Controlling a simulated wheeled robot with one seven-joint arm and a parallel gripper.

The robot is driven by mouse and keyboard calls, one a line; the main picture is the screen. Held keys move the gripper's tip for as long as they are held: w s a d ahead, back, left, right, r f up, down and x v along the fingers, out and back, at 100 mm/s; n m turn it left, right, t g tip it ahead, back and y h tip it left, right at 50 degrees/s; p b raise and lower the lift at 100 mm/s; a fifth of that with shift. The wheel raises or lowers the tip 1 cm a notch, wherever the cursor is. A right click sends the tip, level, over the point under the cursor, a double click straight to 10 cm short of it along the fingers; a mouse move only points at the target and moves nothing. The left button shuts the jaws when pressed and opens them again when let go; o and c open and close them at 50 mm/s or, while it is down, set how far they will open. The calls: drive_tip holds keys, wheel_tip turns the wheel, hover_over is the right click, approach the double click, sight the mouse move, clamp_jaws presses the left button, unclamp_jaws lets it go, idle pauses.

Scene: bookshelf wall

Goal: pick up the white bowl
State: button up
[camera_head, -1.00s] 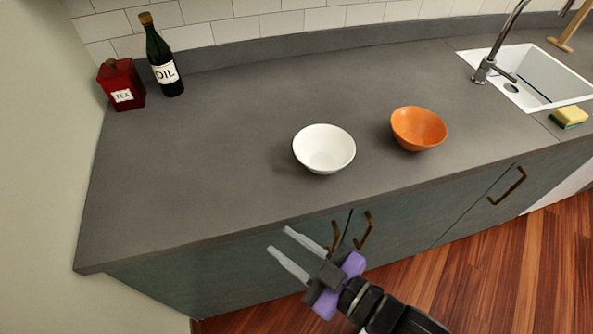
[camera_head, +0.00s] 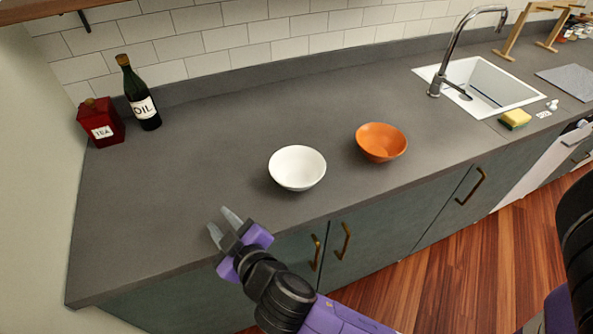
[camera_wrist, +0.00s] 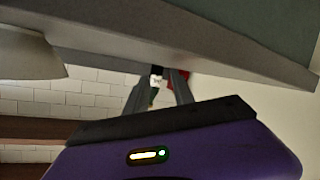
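The white bowl (camera_head: 297,168) sits upright on the grey countertop, near its front edge and left of the orange bowl. It looks empty. My gripper (camera_head: 220,222) is at the counter's front edge, left of and nearer than the white bowl, not touching it. Its two fingers are apart with nothing between them. In the wrist view, which is upside down, the fingers (camera_wrist: 163,82) point toward the tea tin and oil bottle at the back. A pale rounded shape at the upper left there looks like the white bowl (camera_wrist: 28,55).
The orange bowl (camera_head: 381,143) is close on the right of the white one. A red tea tin (camera_head: 101,122) and oil bottle (camera_head: 139,95) stand at the back left. A sink (camera_head: 487,83) and sponge (camera_head: 515,119) are at the right. The counter (camera_head: 190,165) left of the bowls is clear.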

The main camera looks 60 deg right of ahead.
sight(271, 167)
drive_tip(key=d+m+g+h, duration=0.1)
drive_tip(key=d, duration=0.1)
drive_tip(key=d+r+m+g+h, duration=0.1)
drive_tip(key=d+h, duration=0.1)
drive_tip(key=d+m+g+h, duration=0.1)
drive_tip(key=d+m+h, duration=0.1)
drive_tip(key=shift+w+d+r+g+p, duration=0.15)
drive_tip(key=shift+d+r+g+p, duration=0.1)
drive_tip(key=shift+r+g+p, duration=0.15)
drive_tip(key=s+d+r+m+g+h, duration=0.1)
drive_tip(key=s+d+m+g+h, duration=0.1)
drive_tip(key=m, duration=0.1)
drive_tip(key=d+r+m+g+h, duration=0.1)
drive_tip(key=g, duration=0.1)
drive_tip(key=shift+s+d+r, duration=0.3)
drive_tip(key=shift+s, duration=0.1)
drive_tip(key=shift+d+m+p, duration=0.2)
drive_tip(key=shift+m+p, duration=0.1)
drive_tip(key=x, duration=0.2)
drive_tip(key=p+x, duration=0.1)
drive_tip(key=x, duration=0.2)
drive_tip(key=p+x, duration=0.1)
drive_tip(key=x, duration=0.1)
drive_tip(key=shift+s+d, duration=0.15)
drive_tip(key=shift+d, duration=0.15)
drive_tip(key=shift+c, duration=0.2)
clamp_jaws()
